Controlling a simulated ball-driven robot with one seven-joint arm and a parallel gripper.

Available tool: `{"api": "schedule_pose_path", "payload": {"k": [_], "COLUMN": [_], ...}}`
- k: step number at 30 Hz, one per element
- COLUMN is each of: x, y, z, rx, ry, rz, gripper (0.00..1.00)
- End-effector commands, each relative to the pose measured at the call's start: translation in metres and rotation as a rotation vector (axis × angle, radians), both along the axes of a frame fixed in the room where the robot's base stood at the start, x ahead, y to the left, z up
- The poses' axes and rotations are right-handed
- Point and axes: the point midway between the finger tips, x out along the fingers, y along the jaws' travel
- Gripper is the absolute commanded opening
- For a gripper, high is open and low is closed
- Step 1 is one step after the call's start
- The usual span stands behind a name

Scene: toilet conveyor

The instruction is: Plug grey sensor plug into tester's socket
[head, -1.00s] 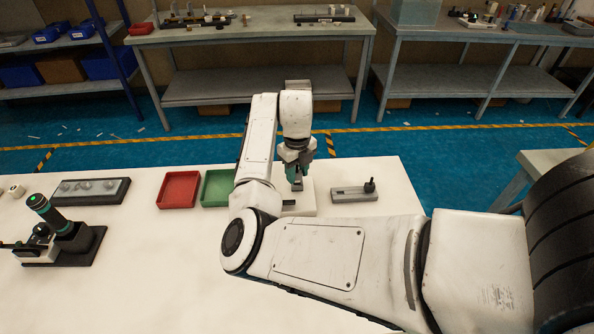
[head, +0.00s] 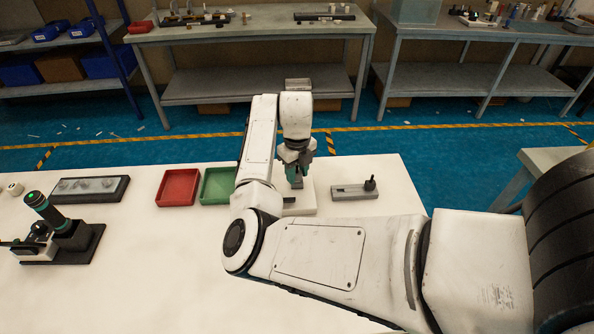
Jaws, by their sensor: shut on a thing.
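My gripper (head: 296,182) points down over a low white block (head: 304,209) near the back of the white table. The block appears to be the tester; its socket is hidden behind my gripper and arm. My gripper is shut on a small grey thing, apparently the grey sensor plug, which is mostly hidden between the fingers. Its tip is at or just above the block. I cannot tell whether it is in the socket.
A grey plate with a dark upright peg (head: 354,190) lies right of the block. A green tray (head: 217,200) and a red tray (head: 178,204) lie left. Further left are a grey holder (head: 88,202) and a dark device with a cylinder (head: 60,236). The front table area is clear.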

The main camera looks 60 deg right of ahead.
Motion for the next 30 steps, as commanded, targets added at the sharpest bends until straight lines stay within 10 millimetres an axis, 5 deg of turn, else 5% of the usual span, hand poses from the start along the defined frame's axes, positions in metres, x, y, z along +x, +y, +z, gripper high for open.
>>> {"api": "schedule_pose_path", "payload": {"k": [9, 10, 19, 30], "x": [0.0, 0.0, 0.0, 0.0], "y": [0.0, 0.0, 0.0, 0.0], "z": [-0.008, -0.007, -0.007, 0.002], "rx": [0.0, 0.0, 0.0, -0.001], "ry": [0.0, 0.0, 0.0, -0.002], "rz": [0.0, 0.0, 0.0, -0.001], "gripper": [0.09, 0.39, 0.67, 0.67]}}
